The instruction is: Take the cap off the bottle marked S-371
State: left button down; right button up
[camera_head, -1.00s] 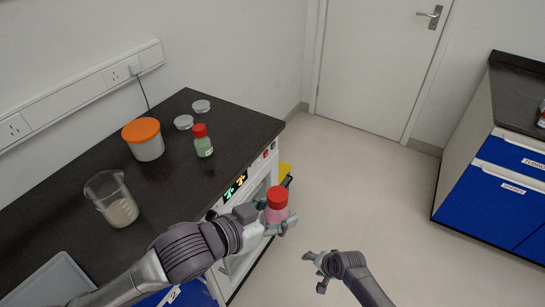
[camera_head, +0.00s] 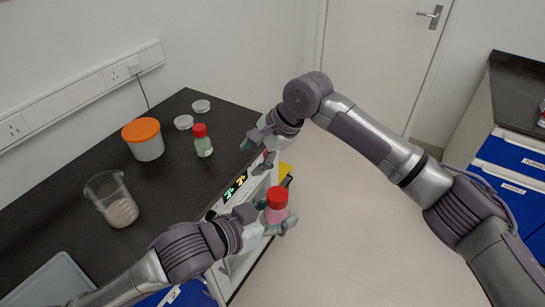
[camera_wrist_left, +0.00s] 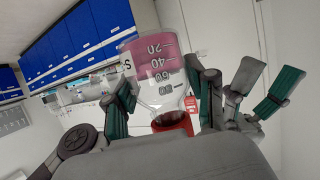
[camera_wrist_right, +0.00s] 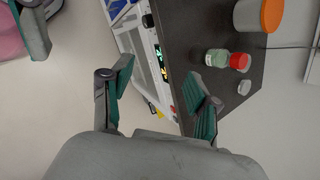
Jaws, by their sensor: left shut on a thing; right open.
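My left gripper (camera_head: 277,222) is shut on a bottle with pink contents (camera_head: 276,213) and a red cap (camera_head: 277,195), held upright beside the counter's front edge. The bottle also shows in the left wrist view (camera_wrist_left: 155,75), with graduations and a letter S at its side; the rest of its marking cannot be read. The cap is on the bottle. My right gripper (camera_head: 259,144) is open and empty, above and behind the held bottle near the counter edge. In the right wrist view, part of the pink bottle (camera_wrist_right: 10,38) shows at the upper left.
On the dark counter (camera_head: 165,185) stand a green bottle with a red cap (camera_head: 203,147), an orange-lidded jar (camera_head: 147,148), a beaker (camera_head: 120,210) and two small round dishes (camera_head: 183,122). A device with a lit display (camera_head: 236,186) is below the counter edge. Open floor lies right.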

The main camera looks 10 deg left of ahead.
aim_at(273, 192)
jog(key=s+d+r+m+h, duration=0.1)
jog(key=s+d+r+h, duration=0.1)
jog(key=s+r, duration=0.1)
jog(key=s+d+r+m+h, duration=0.1)
jog(key=s+r+h, duration=0.1)
jog(key=s+r, duration=0.2)
jog(key=s+d+r+m+h, duration=0.1)
jog(key=s+d+r+h, duration=0.1)
jog(key=s+r, duration=0.1)
jog(key=shift+s+d+r+g, duration=0.15)
jog(key=shift+s+g, duration=0.05)
jog(key=shift+s, duration=0.2)
jog(key=shift+s+d+r+g, duration=0.15)
jog(key=shift+s+g, duration=0.05)
jog(key=shift+s, duration=0.15)
jog(key=shift+s+d+f, duration=0.1)
jog(key=shift+d, duration=0.05)
notch_tip(273, 192, down, 8)
jog(key=shift+r, duration=0.2)
